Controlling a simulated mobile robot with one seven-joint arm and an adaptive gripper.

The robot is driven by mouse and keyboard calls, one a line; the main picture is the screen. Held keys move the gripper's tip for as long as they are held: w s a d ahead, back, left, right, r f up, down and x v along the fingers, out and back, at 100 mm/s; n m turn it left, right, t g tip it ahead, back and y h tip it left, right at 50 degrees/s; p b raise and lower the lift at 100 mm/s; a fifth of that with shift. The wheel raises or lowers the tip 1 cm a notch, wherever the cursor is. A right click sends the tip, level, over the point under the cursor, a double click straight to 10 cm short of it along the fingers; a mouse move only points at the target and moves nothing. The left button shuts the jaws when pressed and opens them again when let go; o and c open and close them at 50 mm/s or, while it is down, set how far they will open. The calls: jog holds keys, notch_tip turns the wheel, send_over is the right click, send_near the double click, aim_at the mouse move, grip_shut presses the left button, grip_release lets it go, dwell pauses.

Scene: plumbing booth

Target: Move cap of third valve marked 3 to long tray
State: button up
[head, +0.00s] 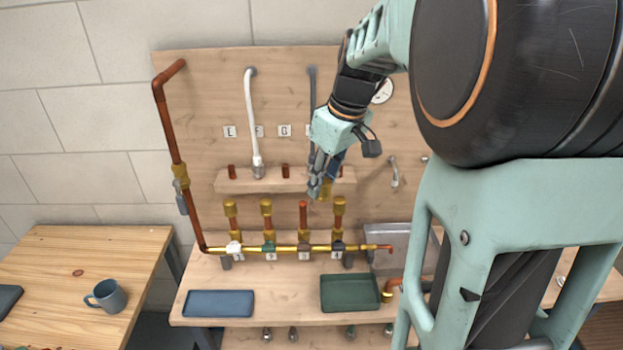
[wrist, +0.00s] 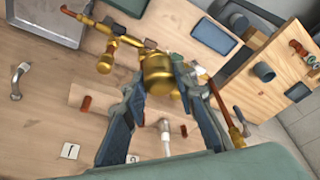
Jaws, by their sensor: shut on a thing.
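My gripper (head: 318,186) is shut on a brass cap (head: 326,190), held in the air above the valve row and in front of the wooden shelf. In the wrist view the cap (wrist: 157,72) sits between the two fingertips. The third riser from the left (head: 303,215) is a bare copper stub with no cap. The risers beside it carry brass caps (head: 266,207), (head: 339,205), (head: 230,208). The blue tray (head: 218,303), the longer one, lies empty at the bench's front left; it also shows in the wrist view (wrist: 214,37).
A squarer green tray (head: 350,293) lies on the bench right of the blue tray. A grey metal bin (head: 388,238) stands at the back right. A white hose (head: 251,115) hangs on the board. A mug (head: 107,296) stands on the left table.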

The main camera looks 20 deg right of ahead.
jog(key=shift+r, duration=0.6)
